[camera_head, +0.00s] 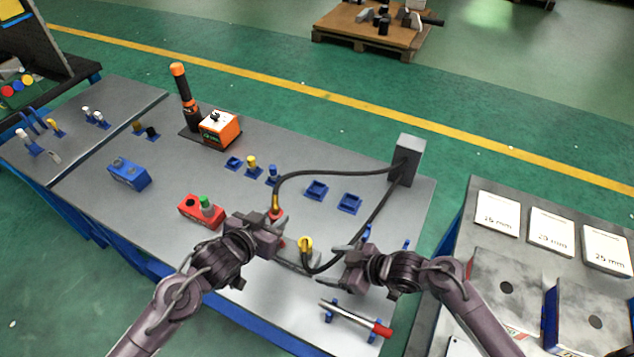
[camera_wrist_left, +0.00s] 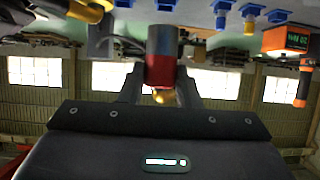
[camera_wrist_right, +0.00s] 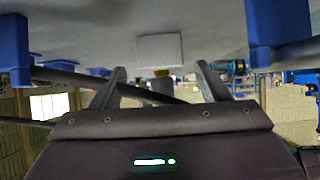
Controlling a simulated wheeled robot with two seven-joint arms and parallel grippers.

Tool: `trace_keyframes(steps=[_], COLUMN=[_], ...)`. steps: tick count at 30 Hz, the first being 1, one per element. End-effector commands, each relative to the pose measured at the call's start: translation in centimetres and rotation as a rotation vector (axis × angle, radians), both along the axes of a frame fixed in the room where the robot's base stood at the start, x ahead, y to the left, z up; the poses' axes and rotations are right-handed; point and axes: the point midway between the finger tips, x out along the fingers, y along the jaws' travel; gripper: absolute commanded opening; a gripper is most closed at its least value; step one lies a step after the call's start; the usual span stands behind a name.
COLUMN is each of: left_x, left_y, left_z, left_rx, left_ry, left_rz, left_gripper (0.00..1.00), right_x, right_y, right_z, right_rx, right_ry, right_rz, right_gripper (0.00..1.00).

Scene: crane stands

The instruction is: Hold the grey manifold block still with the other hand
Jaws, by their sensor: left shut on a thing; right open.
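The grey manifold block (camera_head: 293,262) lies on the table between my two grippers, with a yellow hose fitting (camera_head: 306,243) on it. My left gripper (camera_head: 276,224) partly hides it. My left gripper is shut on a hose coupling (camera_head: 275,210), which shows in the left wrist view as a grey cylinder (camera_wrist_left: 161,42) with a red band. My right gripper (camera_head: 337,262) is open, to the right of the block and apart from it. In the right wrist view a pale block face (camera_wrist_right: 160,48), apparently the manifold block, stands ahead between the open fingers.
Two black hoses run from a grey post (camera_head: 408,160); one passes close to my right gripper (camera_wrist_right: 150,93). A red box (camera_head: 200,211) stands left of my left gripper. A red-ended rod (camera_head: 355,318) rests on blue supports in front. Blue holders stand behind.

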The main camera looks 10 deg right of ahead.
Motion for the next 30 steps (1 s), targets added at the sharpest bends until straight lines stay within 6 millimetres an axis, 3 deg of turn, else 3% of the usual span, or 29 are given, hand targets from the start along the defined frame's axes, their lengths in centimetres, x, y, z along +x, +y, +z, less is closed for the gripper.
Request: trace_keyframes(steps=[12,25,30], left_x=[0.0,0.0,0.0], left_y=[0.0,0.0,0.0], left_z=[0.1,0.1,0.1], left_rx=[-0.001,-0.001,-0.001], left_ry=[-0.002,-0.002,-0.002], left_rz=[0.000,0.000,0.000], left_gripper=[0.04,0.04,0.04], right_x=[2.4,2.7,2.7], right_y=[3.6,4.1,4.1], right_z=[-2.9,-3.3,-3.3], right_rx=[0.000,0.000,0.000], right_ry=[-0.001,-0.002,-0.002], right_rz=[0.001,0.000,0.001], right_gripper=[0.69,0.69,0.48])
